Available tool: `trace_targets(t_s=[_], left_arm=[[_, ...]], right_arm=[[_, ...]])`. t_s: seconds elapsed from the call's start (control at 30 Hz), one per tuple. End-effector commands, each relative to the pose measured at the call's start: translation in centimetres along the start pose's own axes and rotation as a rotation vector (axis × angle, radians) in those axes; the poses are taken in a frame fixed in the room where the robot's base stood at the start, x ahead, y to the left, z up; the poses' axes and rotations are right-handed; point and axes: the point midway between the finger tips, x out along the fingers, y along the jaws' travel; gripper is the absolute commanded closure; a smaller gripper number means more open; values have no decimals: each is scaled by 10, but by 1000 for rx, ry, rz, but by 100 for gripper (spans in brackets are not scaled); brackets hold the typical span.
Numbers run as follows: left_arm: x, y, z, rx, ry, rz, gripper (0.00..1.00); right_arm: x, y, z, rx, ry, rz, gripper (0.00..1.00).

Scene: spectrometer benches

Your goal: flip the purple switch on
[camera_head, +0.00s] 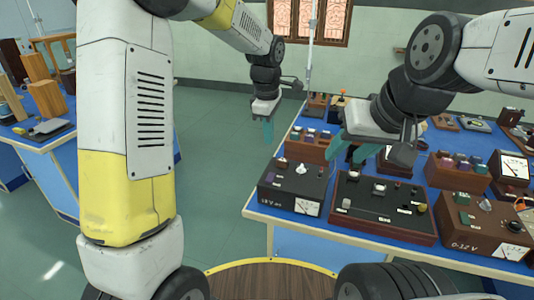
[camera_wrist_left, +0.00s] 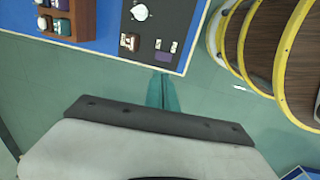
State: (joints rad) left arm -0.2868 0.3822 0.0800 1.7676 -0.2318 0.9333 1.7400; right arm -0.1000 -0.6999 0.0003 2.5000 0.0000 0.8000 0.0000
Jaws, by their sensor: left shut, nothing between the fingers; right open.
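The black instrument box (camera_head: 278,187), with a dial meter, stands at the near left corner of the blue bench. In the left wrist view its black panel (camera_wrist_left: 165,20) carries a white knob (camera_wrist_left: 140,12), a small reddish-brown switch (camera_wrist_left: 129,41) and a small purple patch (camera_wrist_left: 162,57). I cannot tell whether that patch is the purple switch or a label, nor its position. My left gripper (camera_head: 268,131) is shut and empty, left of the bench; its teal fingertips (camera_wrist_left: 160,82) show just outside the bench edge. My right gripper (camera_head: 350,150) is open above the bench, hiding parts behind it.
A wider dark panel box (camera_head: 381,212) stands right of the black box, with brown instrument boxes (camera_head: 478,227) further right. A wooden rack (camera_head: 306,148) stands behind. Another blue bench (camera_head: 45,150) with wooden blocks is at left. Open floor lies between the benches.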

Motion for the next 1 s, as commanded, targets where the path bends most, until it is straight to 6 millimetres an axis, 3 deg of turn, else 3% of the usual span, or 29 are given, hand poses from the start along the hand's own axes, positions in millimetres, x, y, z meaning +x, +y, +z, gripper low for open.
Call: trace_targets(t_s=[0.4, 0.57, 1.0], left_arm=[[-1, 2, 4, 0, -1, 12, 100], [8, 2, 4, 0, -1, 10, 100], [94, 2, 4, 1, -2, 7, 100]], right_arm=[[0, 0, 0, 0, 0, 0, 57], [0, 0, 0, 0, 0, 0, 57], [0, 0, 0, 0, 0, 0, 57]])
